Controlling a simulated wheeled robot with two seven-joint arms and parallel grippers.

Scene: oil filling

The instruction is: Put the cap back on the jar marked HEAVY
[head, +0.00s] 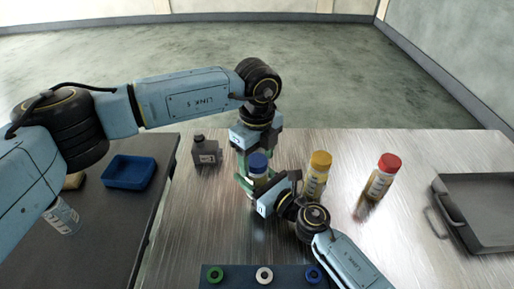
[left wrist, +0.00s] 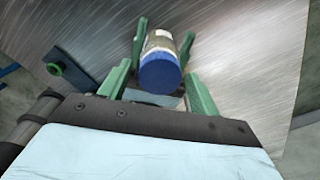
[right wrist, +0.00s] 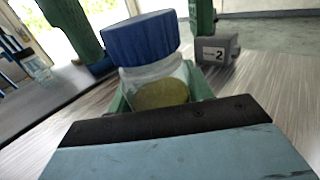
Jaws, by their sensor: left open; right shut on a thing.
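A clear jar with a blue cap (head: 258,161) stands in the middle of the table. The cap sits on the jar's mouth in the right wrist view (right wrist: 141,38), above yellowish contents (right wrist: 161,94). My right gripper (head: 257,184) is shut on the jar's body from the front right. My left gripper (head: 255,158) comes down from above, open, with its fingers on either side of the blue cap; it also shows in the left wrist view (left wrist: 158,88). I cannot tell whether the fingers touch the cap. No label reading HEAVY is legible.
A yellow-capped jar (head: 317,177) and a red-capped jar (head: 382,178) stand to the right. A dark canister (head: 205,152) stands left. A panel (head: 240,278) with three coloured rings lies in front, a metal tray (head: 492,232) at right. A blue bin (head: 128,171) is on the left table.

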